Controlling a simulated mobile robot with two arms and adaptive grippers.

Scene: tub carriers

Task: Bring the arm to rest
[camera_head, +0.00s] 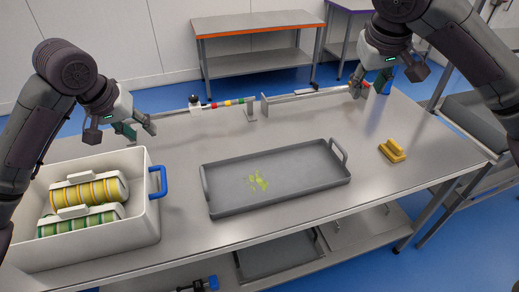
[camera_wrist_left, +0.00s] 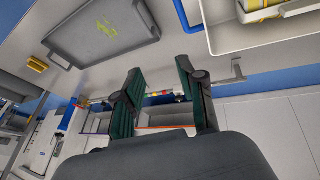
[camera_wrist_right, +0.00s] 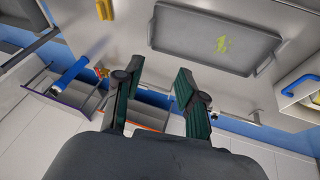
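My left gripper (camera_head: 140,130) hangs above the back left of the steel table, behind the white tub. In the left wrist view its two green-padded fingers (camera_wrist_left: 158,100) stand apart with nothing between them. My right gripper (camera_head: 370,84) is above the back right of the table. In the right wrist view its fingers (camera_wrist_right: 155,98) are also apart and empty. Neither gripper touches an object that I can see.
A white tub (camera_head: 149,212) with a blue handle holds striped rolls at the left. A grey tray (camera_head: 300,178) with a yellow-green mark lies mid-table. A yellow block (camera_head: 392,151) lies at the right. A low rail with coloured pieces (camera_head: 225,104) runs along the back edge.

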